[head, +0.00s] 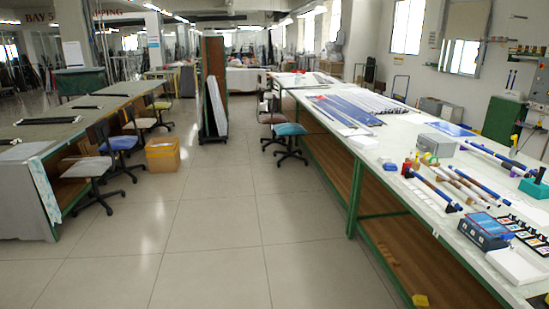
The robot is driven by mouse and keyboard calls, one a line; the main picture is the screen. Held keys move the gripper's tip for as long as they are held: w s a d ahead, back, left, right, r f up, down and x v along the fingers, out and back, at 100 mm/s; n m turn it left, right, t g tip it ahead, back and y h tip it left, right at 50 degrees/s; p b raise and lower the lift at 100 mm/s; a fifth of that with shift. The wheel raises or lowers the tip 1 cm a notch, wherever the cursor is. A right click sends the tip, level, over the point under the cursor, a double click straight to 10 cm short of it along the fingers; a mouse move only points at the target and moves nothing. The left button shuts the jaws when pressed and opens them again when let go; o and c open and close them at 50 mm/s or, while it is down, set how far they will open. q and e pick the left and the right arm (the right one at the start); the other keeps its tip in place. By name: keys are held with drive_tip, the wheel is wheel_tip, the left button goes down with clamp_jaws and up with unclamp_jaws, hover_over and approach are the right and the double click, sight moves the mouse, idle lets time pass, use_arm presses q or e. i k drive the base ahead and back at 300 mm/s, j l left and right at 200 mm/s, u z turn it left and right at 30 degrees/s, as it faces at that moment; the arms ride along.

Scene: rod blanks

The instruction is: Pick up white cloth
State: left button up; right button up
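A pale, whitish-blue cloth (45,190) hangs over the near end of the left table, its lower end well above the floor. A flat white item (515,265) lies at the near edge of the right table; I cannot tell whether it is cloth, paper or a pad. Neither of my grippers shows in the head view.
The left table (60,132) has chairs (122,143) along its aisle side and a yellow box (162,154) beside them. The long right table (400,150) carries rods (480,185), a blue device (484,232) and small bottles. The tiled aisle (210,235) between is clear.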

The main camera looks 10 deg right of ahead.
sight(382, 160)
drive_tip(key=i+z, duration=0.1)
drive_tip(key=i, duration=1)
drive_tip(key=i+j+z, duration=0.1)
drive_tip(key=i, duration=1)
drive_tip(key=i+z, duration=0.25)
drive_tip(key=i, duration=0.25)
drive_tip(key=i+z, duration=0.3)
drive_tip(key=i, duration=0.25)
drive_tip(key=i+j+z, duration=0.25)
drive_tip(key=i, duration=0.25)
drive_tip(key=i+j+z, duration=0.25)
drive_tip(key=i, duration=0.25)
